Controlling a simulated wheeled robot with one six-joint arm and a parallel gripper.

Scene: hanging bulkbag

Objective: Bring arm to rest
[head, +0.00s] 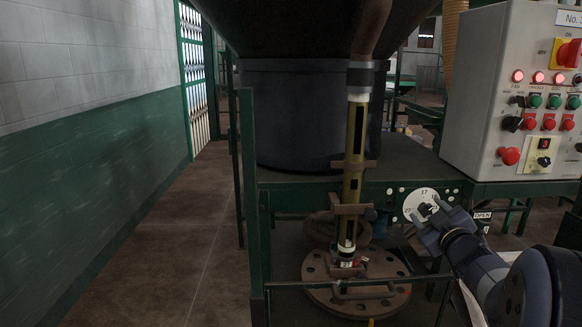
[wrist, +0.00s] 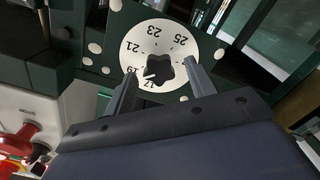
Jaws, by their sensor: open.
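My arm reaches in from the lower right in the head view. My gripper (head: 432,222) is in front of the white numbered dial on the green frame. In the wrist view my gripper (wrist: 158,88) is open, with its two fingers on either side of the dark star-shaped knob (wrist: 159,68). No contact between fingers and knob can be made out. The white dial (wrist: 150,42) carries numbers such as 19, 21, 23 and 25. The knob's light pointer sits near 17 to 19. The dial also shows in the head view (head: 412,203), partly covered by my gripper.
A grey control box (head: 492,95) with red lamps and buttons stands right of the dial. A yellow sight tube (head: 354,150) rises left of it, above a rusty flange (head: 325,270). A dark vessel (head: 300,110) stands behind. The floor at left (head: 170,240) is clear.

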